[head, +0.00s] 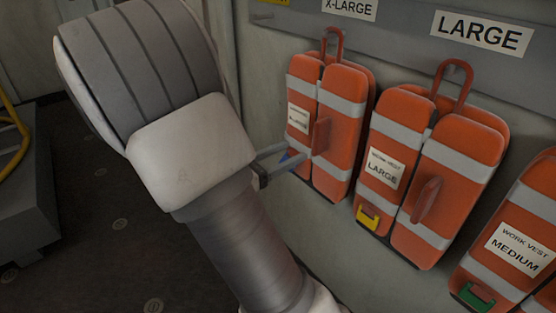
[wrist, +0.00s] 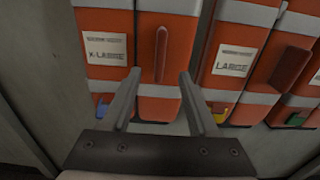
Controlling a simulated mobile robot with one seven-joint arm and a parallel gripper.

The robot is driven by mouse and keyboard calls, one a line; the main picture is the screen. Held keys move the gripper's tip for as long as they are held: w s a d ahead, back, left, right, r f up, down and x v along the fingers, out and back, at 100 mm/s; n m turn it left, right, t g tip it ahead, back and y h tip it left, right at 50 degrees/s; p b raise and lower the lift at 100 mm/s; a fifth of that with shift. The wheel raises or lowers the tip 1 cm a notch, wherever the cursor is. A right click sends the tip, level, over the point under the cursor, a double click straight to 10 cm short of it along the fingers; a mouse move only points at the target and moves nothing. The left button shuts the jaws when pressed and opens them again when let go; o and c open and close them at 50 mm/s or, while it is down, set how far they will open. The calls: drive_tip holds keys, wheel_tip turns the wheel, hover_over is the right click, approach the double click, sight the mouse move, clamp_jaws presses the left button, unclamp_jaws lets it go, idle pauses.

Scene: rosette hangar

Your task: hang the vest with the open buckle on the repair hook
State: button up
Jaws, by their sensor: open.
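Orange work vests with grey bands hang in a row on the wall. The X-LARGE vest (head: 330,95) has a blue buckle (wrist: 102,106) and a raised orange tab (head: 320,136). The LARGE vest (head: 385,135) has a yellow buckle (head: 368,215). The MEDIUM vest (head: 530,212), cut by the right edge, has a green buckle (head: 473,296). I cannot tell which buckle is open. My gripper (head: 295,154) is open in front of the X-LARGE vest. In the wrist view its fingertips (wrist: 159,73) lie either side of the tab, not closed on it. No repair hook is identifiable.
A grey rail with X-LARGE (head: 349,8) and LARGE (head: 482,32) signs runs above the vests. Red loops (head: 453,75) top the vests. A grey block with a yellow tube (head: 14,140) stands at far left. Dark floor (head: 110,235) between is clear.

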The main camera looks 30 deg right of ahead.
sight(314, 139)
drive_tip(key=d+b, duration=0.1)
drive_tip(key=d, duration=0.2)
drive_tip(key=shift+w+d+f, duration=0.1)
drive_tip(key=shift+d+f, duration=0.05)
drive_tip(key=shift+d, duration=0.15)
drive_tip(key=shift+d+r, duration=0.2)
drive_tip(key=shift+d, duration=0.65)
drive_tip(key=shift+w+d, duration=0.2)
drive_tip(key=shift+d, duration=1.1)
drive_tip(key=shift+c, duration=0.2)
clamp_jaws()
drive_tip(key=shift+r, duration=0.2)
